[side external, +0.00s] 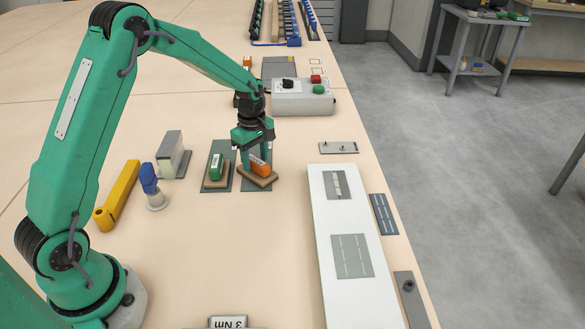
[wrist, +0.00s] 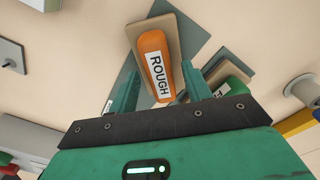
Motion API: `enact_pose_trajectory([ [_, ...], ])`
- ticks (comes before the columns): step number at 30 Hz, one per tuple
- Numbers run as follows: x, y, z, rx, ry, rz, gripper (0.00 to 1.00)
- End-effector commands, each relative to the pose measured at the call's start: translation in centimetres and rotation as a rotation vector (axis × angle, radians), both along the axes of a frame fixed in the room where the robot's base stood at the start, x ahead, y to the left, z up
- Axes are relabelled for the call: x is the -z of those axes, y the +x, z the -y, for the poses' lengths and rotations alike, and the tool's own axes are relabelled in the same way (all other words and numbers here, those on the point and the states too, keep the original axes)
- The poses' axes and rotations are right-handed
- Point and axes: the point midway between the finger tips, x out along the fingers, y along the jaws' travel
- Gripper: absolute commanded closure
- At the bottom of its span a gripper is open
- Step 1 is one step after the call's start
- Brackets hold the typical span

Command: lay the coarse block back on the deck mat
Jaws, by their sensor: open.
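The coarse block is orange with a white label reading ROUGH (wrist: 152,50) and has a tan base (side external: 262,183). It sits at a skewed angle over a dark grey-green mat (side external: 250,188), one base corner reaching past the mat's edge. It appears to rest there, though I cannot tell the exact contact. My gripper (side external: 256,158) is open, its fingers down on either side of the orange body. In the wrist view the fingers (wrist: 158,88) stand left and right of the block with a gap showing.
A green block (side external: 216,167) on a tan base stands on another mat close on the left. A grey-white block, a blue-topped piece and a yellow bar (side external: 117,196) lie farther left. A control box (side external: 302,98) stands behind; a white panel (side external: 320,215) lies right.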

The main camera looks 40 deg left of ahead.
Motion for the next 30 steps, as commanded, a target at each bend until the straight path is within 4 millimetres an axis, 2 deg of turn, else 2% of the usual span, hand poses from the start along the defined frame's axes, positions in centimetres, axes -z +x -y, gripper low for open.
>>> enact_pose_trajectory([
  [18, -9.2, 0.1, 0.0, 0.000, 0.001, 0.003, 0.51],
  [24, -10.5, 0.0, 0.0, 0.000, 0.000, 0.000, 0.51],
  [30, -10.7, 0.0, 0.0, 0.000, 0.000, 0.000, 0.51],
])
